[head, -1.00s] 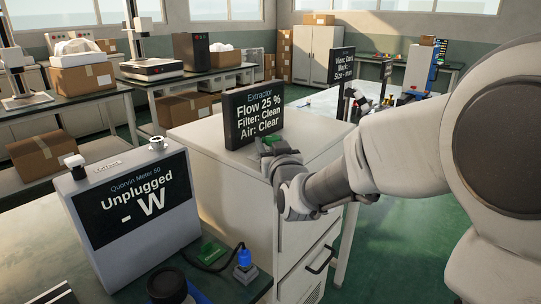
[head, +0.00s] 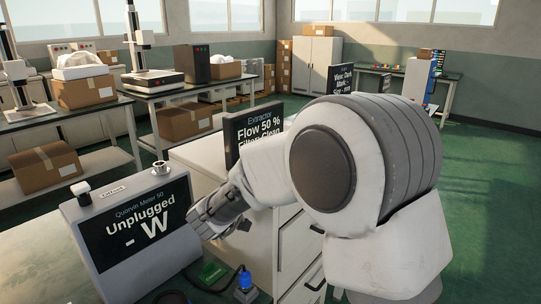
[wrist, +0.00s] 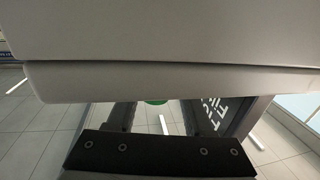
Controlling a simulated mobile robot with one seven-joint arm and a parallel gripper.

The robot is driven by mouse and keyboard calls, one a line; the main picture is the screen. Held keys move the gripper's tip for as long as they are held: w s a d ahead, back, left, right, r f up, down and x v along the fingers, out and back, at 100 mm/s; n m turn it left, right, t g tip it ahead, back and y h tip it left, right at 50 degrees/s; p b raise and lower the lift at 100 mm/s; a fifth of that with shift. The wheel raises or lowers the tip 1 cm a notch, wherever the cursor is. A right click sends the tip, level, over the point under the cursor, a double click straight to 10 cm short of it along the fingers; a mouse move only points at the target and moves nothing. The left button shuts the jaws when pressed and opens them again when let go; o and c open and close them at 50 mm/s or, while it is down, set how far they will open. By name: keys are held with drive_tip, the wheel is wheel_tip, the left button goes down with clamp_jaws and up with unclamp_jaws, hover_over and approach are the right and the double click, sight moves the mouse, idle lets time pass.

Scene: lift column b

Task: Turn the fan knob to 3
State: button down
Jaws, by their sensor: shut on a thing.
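The Extractor display (head: 258,130) stands on a white cabinet and reads Flow 50 %; its lower lines are partly hidden by my arm. In the wrist view the dark display (wrist: 228,118) appears upside down to the right of my fingers. The knob's marks cannot be read.
The Quorvin Meter 50 (head: 135,222), reading Unplugged, stands close to my wrist at the left. The white cabinet (head: 205,156) fills much of the wrist view's top.

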drive_tip(key=m+g+h+p, duration=0.2)
drive_tip(key=h, duration=0.1)
drive_tip(key=shift+d+r+m+p, duration=0.1)
drive_tip(key=shift+d+m+p, duration=0.05)
drive_tip(key=shift+m+p, duration=0.15)
drive_tip(key=shift+m+g+h+p, duration=0.3)
drive_tip(key=shift+m+g+h, duration=0.15)
drive_tip(key=shift+h, duration=0.25)
drive_tip(key=shift+d+g, duration=0.1)
drive_tip(key=shift+g, duration=0.15)
drive_tip(key=shift+c, duration=1.8)
unclamp_jaws()
drive_tip(key=shift+s+a, duration=0.1)
drive_tip(key=shift+a, duration=0.1)
drive_tip(key=shift+s+a, duration=0.2)
drive_tip(key=shift+a, duration=0.05)
drive_tip(key=p+v, duration=0.3)
drive_tip(key=v, duration=1.3)
drive_tip(key=shift+a+f, duration=0.2)
drive_tip(key=shift+f, duration=0.05)
